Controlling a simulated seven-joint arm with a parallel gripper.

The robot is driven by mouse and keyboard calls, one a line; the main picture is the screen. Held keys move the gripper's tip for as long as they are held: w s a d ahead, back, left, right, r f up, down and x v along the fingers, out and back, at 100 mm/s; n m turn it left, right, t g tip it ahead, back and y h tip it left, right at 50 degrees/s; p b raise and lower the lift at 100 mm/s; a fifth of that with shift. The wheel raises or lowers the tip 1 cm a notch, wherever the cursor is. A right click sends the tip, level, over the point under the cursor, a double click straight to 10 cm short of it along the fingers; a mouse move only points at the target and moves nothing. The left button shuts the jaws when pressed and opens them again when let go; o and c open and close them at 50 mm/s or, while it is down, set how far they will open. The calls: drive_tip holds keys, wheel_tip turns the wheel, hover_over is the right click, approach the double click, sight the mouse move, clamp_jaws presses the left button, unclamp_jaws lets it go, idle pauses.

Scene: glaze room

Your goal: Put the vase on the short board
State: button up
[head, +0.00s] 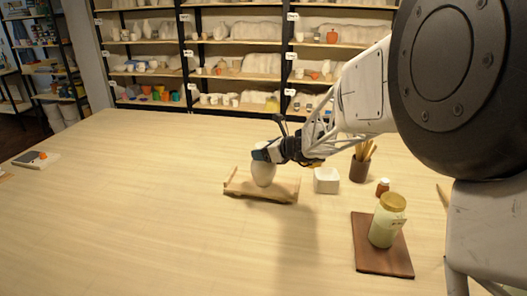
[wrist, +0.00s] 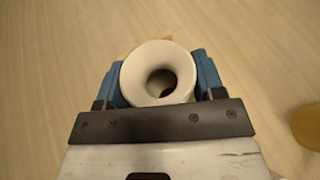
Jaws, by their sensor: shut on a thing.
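The white vase (head: 263,176) is upright in my gripper (head: 269,154), over the middle of a small light wooden board (head: 285,190). I cannot tell whether its base touches the board or hangs just above it. In the wrist view the round mouth of the vase (wrist: 138,72) faces the camera, between the two blue fingers of my gripper (wrist: 160,78), which are shut on it. The vase hides most of the board there. A darker, reddish-brown board (head: 383,262) lies nearer on the right.
A jar with a golden lid (head: 388,222) stands on the dark board. A white square bowl (head: 326,181), a brown cup of tools (head: 360,169) and a small red-brown bottle (head: 383,187) stand right of the light board. The table's left and front are largely clear.

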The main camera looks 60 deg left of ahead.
drive_tip(key=o, duration=1.6)
drive_tip(key=shift+f, duration=0.1)
drive_tip(key=shift+r, duration=0.2)
drive_tip(key=v, duration=1.2)
